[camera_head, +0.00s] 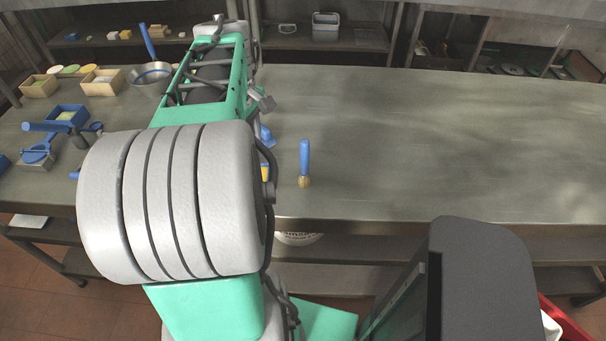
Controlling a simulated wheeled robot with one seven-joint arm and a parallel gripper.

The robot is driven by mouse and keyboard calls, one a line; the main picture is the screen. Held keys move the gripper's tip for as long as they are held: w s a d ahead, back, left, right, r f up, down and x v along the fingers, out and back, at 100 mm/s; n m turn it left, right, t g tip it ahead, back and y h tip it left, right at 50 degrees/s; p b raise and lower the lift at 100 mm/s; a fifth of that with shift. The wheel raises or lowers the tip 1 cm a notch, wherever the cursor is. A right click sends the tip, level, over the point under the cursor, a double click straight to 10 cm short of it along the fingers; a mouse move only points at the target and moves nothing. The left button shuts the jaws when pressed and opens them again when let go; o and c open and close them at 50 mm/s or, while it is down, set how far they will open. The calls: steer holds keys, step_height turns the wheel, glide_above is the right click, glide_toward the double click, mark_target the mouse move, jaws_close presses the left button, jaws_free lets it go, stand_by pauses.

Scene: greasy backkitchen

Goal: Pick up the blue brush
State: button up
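The blue brush (305,158) lies on the steel worktop (420,150), right of my arm and close to the worktop's front edge. Its blue handle points away from me and its tan bristles point toward me. Nothing covers it. My arm, with green links and a large white ribbed joint, fills the left centre of the view. I cannot make out my gripper; the far end of the arm is hidden behind its own links.
Blue items (266,134) show partly behind my arm, left of the brush. On the left stand a metal pot (151,80), wooden boxes (101,82) and a blue-handled press (40,150). The worktop's right side is clear. Shelves run behind.

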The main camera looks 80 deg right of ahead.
mark_target(304, 141)
steer(key=shift+m+y, duration=0.3)
steer(key=s+d, duration=0.1)
steer(key=s, duration=0.2)
steer(key=s+d, duration=0.2)
steer(key=s, duration=0.2)
steer(key=s+d, duration=0.2)
steer(key=s, duration=0.2)
steer(key=shift+s+d+f, duration=0.15)
steer(key=shift+s+f, duration=0.25)
steer(key=shift+f, duration=0.2)
step_height(304, 141, down, 7)
steer(key=shift+p, duration=0.3)
jaws_close()
